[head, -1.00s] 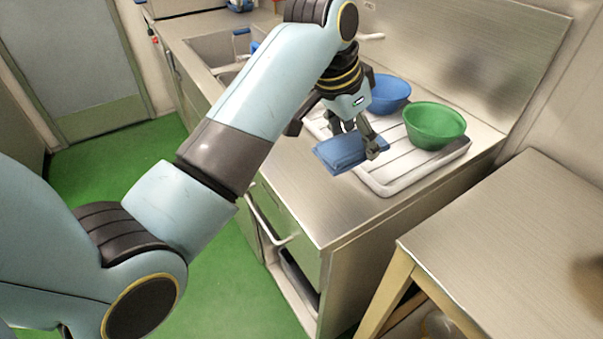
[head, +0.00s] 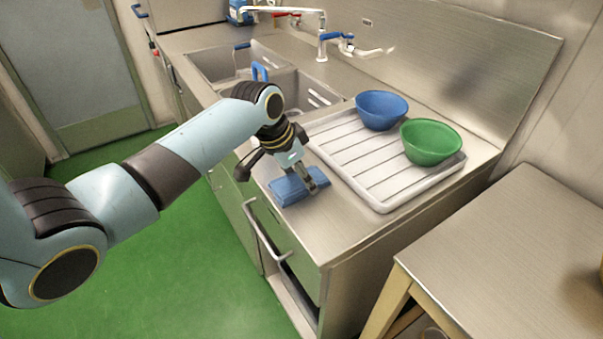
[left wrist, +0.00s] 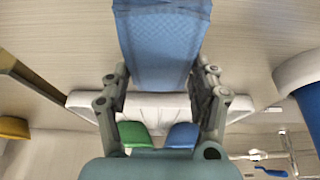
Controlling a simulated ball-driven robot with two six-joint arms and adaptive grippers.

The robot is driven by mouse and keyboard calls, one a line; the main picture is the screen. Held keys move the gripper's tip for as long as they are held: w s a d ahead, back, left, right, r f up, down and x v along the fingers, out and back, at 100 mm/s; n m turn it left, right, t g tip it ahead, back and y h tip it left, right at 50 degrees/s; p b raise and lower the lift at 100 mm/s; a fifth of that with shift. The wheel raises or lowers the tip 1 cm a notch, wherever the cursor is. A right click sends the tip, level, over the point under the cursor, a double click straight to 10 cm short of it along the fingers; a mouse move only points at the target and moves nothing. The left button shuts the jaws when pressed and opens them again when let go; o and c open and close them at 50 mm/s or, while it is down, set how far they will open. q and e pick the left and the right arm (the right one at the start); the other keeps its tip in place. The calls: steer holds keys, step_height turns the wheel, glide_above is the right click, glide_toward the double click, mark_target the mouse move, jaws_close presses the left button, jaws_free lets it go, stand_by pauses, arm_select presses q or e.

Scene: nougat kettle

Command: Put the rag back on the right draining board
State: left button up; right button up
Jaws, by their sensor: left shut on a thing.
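My left gripper (head: 306,188) is shut on the blue rag (head: 288,190). The rag is folded flat and hangs over or at the front edge of the steel draining board (head: 340,222), to the left of the white ribbed tray (head: 345,158). I cannot tell whether it touches the steel. In the left wrist view the rag (left wrist: 160,45) reaches out from between both fingers (left wrist: 162,95). My right gripper is in neither view.
A blue bowl (head: 381,112) and a green bowl (head: 431,145) stand on the tray's far side. The sink (head: 235,65) and taps (head: 325,45) lie behind. A wooden-legged steel table (head: 500,250) stands at the right. Bare steel lies in front of the tray.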

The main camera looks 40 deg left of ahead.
arm_select(q)
steer(key=shift+f, duration=0.15)
steer(key=o, duration=1.1)
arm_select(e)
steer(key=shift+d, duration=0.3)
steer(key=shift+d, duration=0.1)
arm_select(q)
steer(key=v, duration=1.2)
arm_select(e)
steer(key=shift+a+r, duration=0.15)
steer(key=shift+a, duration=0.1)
arm_select(q)
steer(key=shift+s, duration=0.1)
